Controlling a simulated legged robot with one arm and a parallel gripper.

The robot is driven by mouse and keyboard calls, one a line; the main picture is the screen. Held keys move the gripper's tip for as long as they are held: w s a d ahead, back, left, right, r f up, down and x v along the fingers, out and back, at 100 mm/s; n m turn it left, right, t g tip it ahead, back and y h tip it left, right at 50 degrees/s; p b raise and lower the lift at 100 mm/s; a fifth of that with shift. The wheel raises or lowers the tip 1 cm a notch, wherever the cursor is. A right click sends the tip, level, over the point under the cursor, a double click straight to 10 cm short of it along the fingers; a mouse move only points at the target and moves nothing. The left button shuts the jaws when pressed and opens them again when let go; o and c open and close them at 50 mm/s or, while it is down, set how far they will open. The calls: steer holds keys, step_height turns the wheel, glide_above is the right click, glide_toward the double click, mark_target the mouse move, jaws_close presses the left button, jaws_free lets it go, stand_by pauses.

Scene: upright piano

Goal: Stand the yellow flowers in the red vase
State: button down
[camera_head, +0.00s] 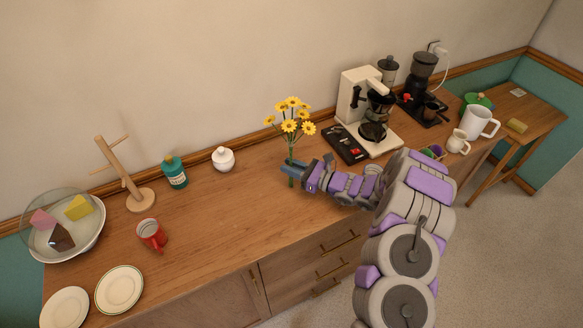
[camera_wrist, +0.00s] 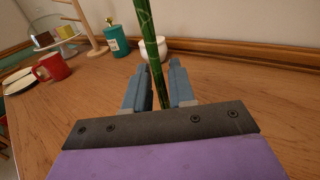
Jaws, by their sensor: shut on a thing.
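The yellow flowers (camera_head: 290,117) stand upright as a bunch on green stems. My gripper (camera_head: 291,169) is shut on the stems low down, over the middle of the counter. In the wrist view the green stems (camera_wrist: 151,45) run up between the blue fingers of my gripper (camera_wrist: 158,88); the blooms are out of that view. I cannot tell if the stem ends touch the counter. I see no clear red vase; a red cup with a handle (camera_head: 151,234) stands upright on the counter, left of my gripper. It also shows at the left of the wrist view (camera_wrist: 54,67).
A white lidded jar (camera_head: 223,159), a teal bottle (camera_head: 175,173) and a wooden mug tree (camera_head: 139,198) stand along the wall. Plates (camera_head: 119,288) and a domed cake dish (camera_head: 62,246) are at left. A coffee maker (camera_head: 354,95) is at right. The counter's middle is clear.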

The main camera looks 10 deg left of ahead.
steer(key=shift+a, duration=0.25)
steer(key=c, duration=1.3)
jaws_free()
steer(key=shift+c, duration=0.2)
steer(key=o, duration=0.4)
steer(key=shift+d, duration=0.3)
steer(key=p+v, duration=0.2)
steer(key=v, duration=1)
steer(key=shift+a+r, duration=0.1)
